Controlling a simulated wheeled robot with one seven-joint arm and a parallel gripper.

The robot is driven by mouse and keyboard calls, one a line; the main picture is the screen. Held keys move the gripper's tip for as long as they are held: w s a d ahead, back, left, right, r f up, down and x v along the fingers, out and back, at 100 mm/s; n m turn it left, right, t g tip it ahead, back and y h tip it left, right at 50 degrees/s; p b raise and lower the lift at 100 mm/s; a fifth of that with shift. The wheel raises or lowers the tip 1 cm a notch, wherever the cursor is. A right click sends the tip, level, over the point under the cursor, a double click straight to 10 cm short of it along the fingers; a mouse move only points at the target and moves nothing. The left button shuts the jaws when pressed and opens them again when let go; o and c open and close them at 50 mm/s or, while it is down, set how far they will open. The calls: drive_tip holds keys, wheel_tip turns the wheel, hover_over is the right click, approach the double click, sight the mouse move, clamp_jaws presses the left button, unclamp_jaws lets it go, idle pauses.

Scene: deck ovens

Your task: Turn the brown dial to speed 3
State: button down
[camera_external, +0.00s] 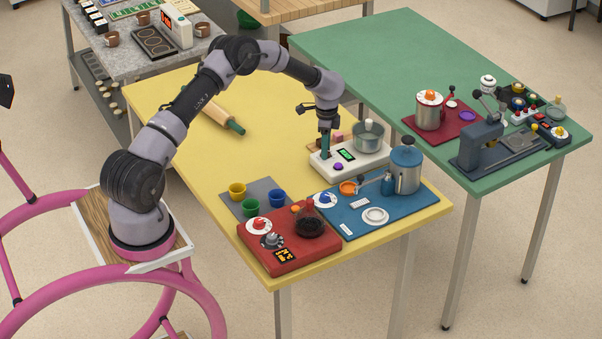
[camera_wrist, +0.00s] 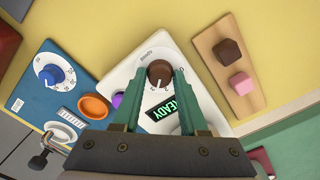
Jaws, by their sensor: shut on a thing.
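The brown dial (camera_wrist: 160,71) sits on the white machine (camera_wrist: 125,72), which also shows in the external view (camera_external: 376,164). A white mark on the dial's lower side points toward small printed numbers, which are too small to read surely. My gripper (camera_wrist: 157,80) has its green fingers on both sides of the dial and is shut on it. In the external view my gripper (camera_external: 326,153) reaches down to the machine's back left, and the dial is hidden there.
A purple button (camera_wrist: 117,99) and a glass bowl (camera_external: 368,137) are on the machine. A wooden board (camera_wrist: 228,67) with a brown and a pink block lies beside it. A blue panel (camera_external: 345,221) and a red unit (camera_external: 288,242) stand in front. The yellow table's back left is mostly clear.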

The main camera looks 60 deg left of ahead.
drive_tip(key=shift+m, duration=0.5)
drive_tip(key=shift+c, duration=2.2)
unclamp_jaws()
drive_tip(key=shift+r, duration=0.1)
wheel_tip(320, 180, up, 11)
drive_tip(key=shift+f, duration=0.2)
drive_tip(key=shift+r, duration=0.1)
